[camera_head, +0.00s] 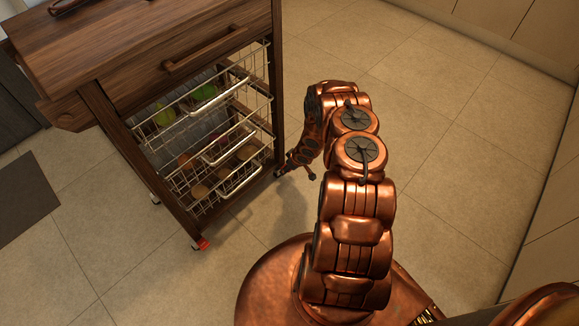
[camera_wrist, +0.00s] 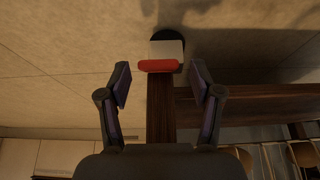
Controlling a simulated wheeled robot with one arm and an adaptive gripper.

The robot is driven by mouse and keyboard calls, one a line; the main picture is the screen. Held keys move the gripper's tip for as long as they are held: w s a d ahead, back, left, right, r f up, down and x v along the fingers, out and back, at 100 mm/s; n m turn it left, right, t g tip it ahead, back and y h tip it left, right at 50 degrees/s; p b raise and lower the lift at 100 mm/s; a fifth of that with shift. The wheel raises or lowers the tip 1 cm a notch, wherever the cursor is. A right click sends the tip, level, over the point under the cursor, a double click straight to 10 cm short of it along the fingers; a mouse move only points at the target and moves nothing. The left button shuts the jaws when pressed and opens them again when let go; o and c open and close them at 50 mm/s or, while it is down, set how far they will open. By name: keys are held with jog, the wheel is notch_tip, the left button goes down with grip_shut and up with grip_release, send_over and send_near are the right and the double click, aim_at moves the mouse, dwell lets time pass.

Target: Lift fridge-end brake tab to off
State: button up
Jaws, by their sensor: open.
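A red brake tab (camera_wrist: 158,66) shows in the wrist view, on a caster with a pale housing (camera_wrist: 168,49) and a dark wheel at the end of a brown wooden cart leg (camera_wrist: 160,108). That view looks upside down, with the floor at the top. My gripper (camera_wrist: 160,71) is open, one finger on each side of the tab and leg, with visible gaps; depth to the tab is unclear. In the head view my gripper (camera_head: 283,173) is low by the cart's right front leg, and the caster there is mostly hidden. Another red tab (camera_head: 201,244) shows at the left front leg.
The wooden cart (camera_head: 150,45) has a drawer handle (camera_head: 205,49) and wire baskets (camera_head: 240,135) holding round produce, close to my arm. A dark mat (camera_head: 22,196) lies at left. Cabinets line the right side. Tiled floor (camera_head: 440,90) behind my arm is clear.

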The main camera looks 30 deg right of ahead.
jog(key=shift+r, duration=0.15)
jog(key=v, duration=1.1)
jog(key=shift+s+r, duration=0.2)
jog(key=shift+r, duration=0.15)
dwell(0.5)
